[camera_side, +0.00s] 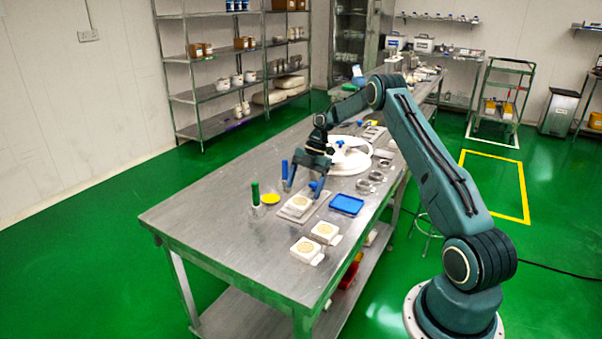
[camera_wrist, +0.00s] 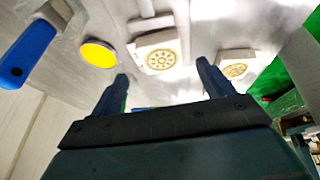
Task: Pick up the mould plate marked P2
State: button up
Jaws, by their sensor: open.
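Several white square mould plates with round, gold patterned faces lie on the steel table. In the side view one plate (camera_side: 299,203) sits on a flat base near my gripper, and two more, a middle plate (camera_side: 325,232) and a front plate (camera_side: 307,250), lie nearer the table's front corner. No P2 marking is legible. My gripper (camera_side: 305,187) is open and empty, pointing down above the table behind the nearest plate. In the wrist view my gripper (camera_wrist: 162,74) has its fingers spread, with one plate (camera_wrist: 158,58) beyond the gap and another (camera_wrist: 237,66) to the right.
A yellow disc (camera_side: 270,198), a green-handled tool (camera_side: 255,192) and a blue-handled tool (camera_side: 285,170) stand left of my gripper. A blue tray (camera_side: 346,204) and metal rings (camera_side: 366,186) lie right. A white round machine part (camera_side: 350,158) is behind. The table's left front is clear.

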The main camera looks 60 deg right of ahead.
aim_at(300, 202)
jog(key=shift+x, duration=2.3)
jog(key=shift+s+a, duration=0.1)
jog(key=shift+s, duration=0.05)
jog(key=c, duration=1.1)
